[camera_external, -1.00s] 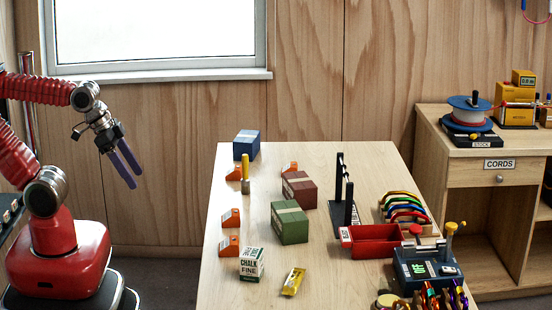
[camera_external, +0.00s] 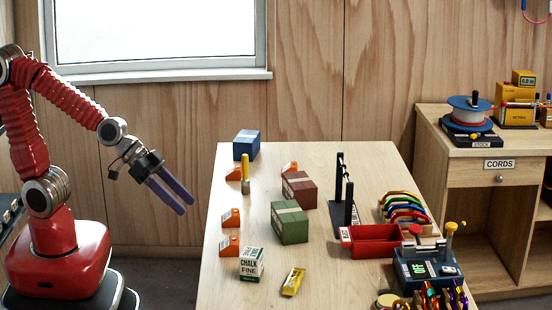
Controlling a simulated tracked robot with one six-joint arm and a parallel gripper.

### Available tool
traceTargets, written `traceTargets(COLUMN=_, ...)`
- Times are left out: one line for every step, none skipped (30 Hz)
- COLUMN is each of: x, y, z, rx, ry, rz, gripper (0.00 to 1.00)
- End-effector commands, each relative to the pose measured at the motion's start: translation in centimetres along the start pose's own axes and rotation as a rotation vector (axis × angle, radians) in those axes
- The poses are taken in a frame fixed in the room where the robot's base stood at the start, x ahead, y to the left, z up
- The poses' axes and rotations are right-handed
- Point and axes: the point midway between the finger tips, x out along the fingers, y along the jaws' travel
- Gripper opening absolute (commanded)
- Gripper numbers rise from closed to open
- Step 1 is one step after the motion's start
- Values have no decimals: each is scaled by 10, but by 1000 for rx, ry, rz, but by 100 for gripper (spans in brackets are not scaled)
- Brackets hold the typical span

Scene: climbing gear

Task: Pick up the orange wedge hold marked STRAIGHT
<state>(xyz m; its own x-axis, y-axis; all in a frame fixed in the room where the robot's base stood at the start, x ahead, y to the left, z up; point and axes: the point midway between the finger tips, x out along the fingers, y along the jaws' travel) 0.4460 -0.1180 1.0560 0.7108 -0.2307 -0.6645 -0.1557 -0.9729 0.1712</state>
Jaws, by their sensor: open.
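Several orange wedge holds with small pale labels lie on the table. One wedge (camera_external: 234,173) is at the far left beside a yellow upright piece, one (camera_external: 290,167) is behind the maroon box, one (camera_external: 231,217) is at the left edge, and one (camera_external: 229,244) is just nearer, beside the chalk box. The labels are too small to read, so I cannot tell which is marked STRAIGHT. My gripper (camera_external: 184,205) is open and empty, left of the table edge, its purple fingers pointing down and right toward the wedges.
Blue (camera_external: 247,144), maroon (camera_external: 299,189) and green (camera_external: 289,222) boxes stand among the wedges. A chalk box (camera_external: 251,263) and yellow packet (camera_external: 293,281) lie near the front. A black rack (camera_external: 345,210) and red tray (camera_external: 374,243) are to the right. The middle front is clear.

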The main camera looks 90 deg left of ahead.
Motion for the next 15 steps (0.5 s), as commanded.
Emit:
traceTargets(x=12, y=6, z=0, rx=-1, ry=16, rz=4, gripper=64)
traceTargets(x=18, y=8, z=-2, rx=-5, ry=31, rz=4, gripper=64)
traceTargets(x=26, y=11, z=-4, rx=-7, ry=51, rz=2, gripper=64)
traceTargets(x=32, y=14, z=-5, rx=-8, ry=65, rz=0, gripper=64)
traceTargets(x=38, y=15, z=-7, rx=-11, ry=80, rz=-3, gripper=64)
traceTargets(x=45, y=17, z=-8, rx=-13, ry=99, rz=-9, gripper=64)
traceTargets(x=51, y=19, z=-8, rx=-14, ry=113, rz=-15, gripper=64)
traceTargets(x=56, y=20, z=-9, rx=-15, ry=127, rz=-21, gripper=64)
traceTargets(x=63, y=21, z=-10, rx=-16, ry=146, rz=-30, gripper=64)
traceTargets(x=68, y=22, z=-10, rx=-17, ry=159, rz=-40, gripper=64)
traceTargets(x=72, y=23, z=-9, rx=-16, ry=173, rz=-48, gripper=64)
traceTargets(x=79, y=23, z=-9, rx=-16, ry=191, rz=-62, gripper=64)
traceTargets(x=83, y=23, z=-8, rx=-15, ry=204, rz=-74, gripper=64)
traceTargets(x=87, y=23, z=-8, rx=-12, ry=218, rz=-85, gripper=64)
traceTargets(x=93, y=23, z=-6, rx=-11, ry=234, rz=-103, gripper=64)
